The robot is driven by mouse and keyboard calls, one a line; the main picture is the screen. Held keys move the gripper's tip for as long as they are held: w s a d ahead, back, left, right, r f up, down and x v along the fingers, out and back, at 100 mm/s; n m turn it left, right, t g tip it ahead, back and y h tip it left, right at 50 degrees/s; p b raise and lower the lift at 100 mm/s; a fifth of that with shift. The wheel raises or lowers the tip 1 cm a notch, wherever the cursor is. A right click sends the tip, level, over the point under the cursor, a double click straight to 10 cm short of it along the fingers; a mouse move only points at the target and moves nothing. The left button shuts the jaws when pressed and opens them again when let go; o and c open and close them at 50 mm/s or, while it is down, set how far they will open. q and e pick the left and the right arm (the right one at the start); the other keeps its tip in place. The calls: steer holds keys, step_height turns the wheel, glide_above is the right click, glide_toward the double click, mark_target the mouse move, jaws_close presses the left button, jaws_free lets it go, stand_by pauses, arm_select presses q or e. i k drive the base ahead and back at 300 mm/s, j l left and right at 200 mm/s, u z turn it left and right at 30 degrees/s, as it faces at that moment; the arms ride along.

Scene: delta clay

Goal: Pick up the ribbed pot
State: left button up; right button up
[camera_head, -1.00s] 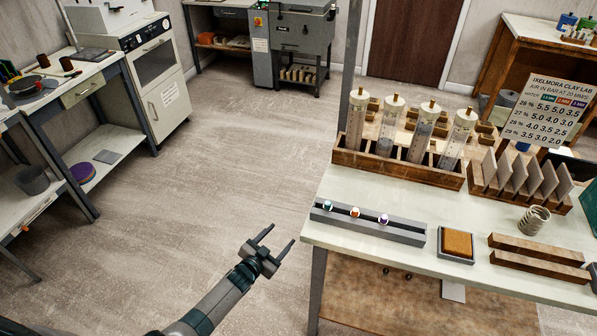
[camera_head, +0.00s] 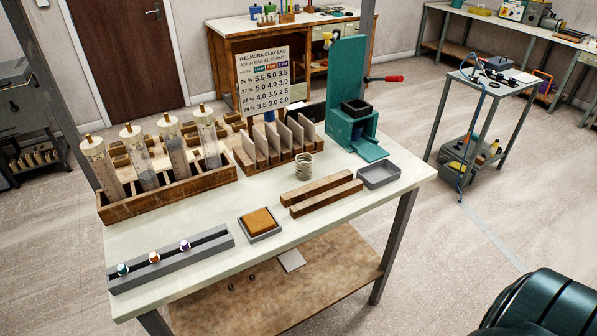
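A small pale cylinder with ringed, ribbed sides, which looks like the ribbed pot (camera_head: 304,167), stands upright on the pale bench top (camera_head: 210,222). It is just behind two wooden bars (camera_head: 322,193) and in front of a wooden rack of upright slabs (camera_head: 276,147). Nothing holds it, and its side facing the camera is unobstructed. Neither my left nor my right gripper is in view.
A green press with a red-tipped lever (camera_head: 352,100) and a grey tray (camera_head: 380,175) stand right of the pot. A rack of clear cylinders (camera_head: 168,187), a sponge tray (camera_head: 260,224) and a grey rail (camera_head: 172,259) are left. The bench's front right corner is bare.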

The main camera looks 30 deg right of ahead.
mark_target(303, 172)
steer(key=l+u, duration=0.1)
steer(key=l, duration=0.45)
steer(key=k+l, duration=0.1)
steer(key=l, duration=0.4)
steer(key=l+u, duration=0.15)
steer(key=l, duration=0.4)
steer(key=k+l, duration=0.15)
steer(key=l, duration=0.35)
steer(key=l+u, duration=0.15)
steer(key=l, duration=0.35)
steer(key=k+l, duration=0.15)
steer(key=l, duration=0.35)
steer(key=k+l+u, duration=0.15)
steer(key=l, duration=0.4)
steer(key=k+l, duration=0.1)
steer(key=l, duration=0.35)
steer(key=l+u, duration=0.05)
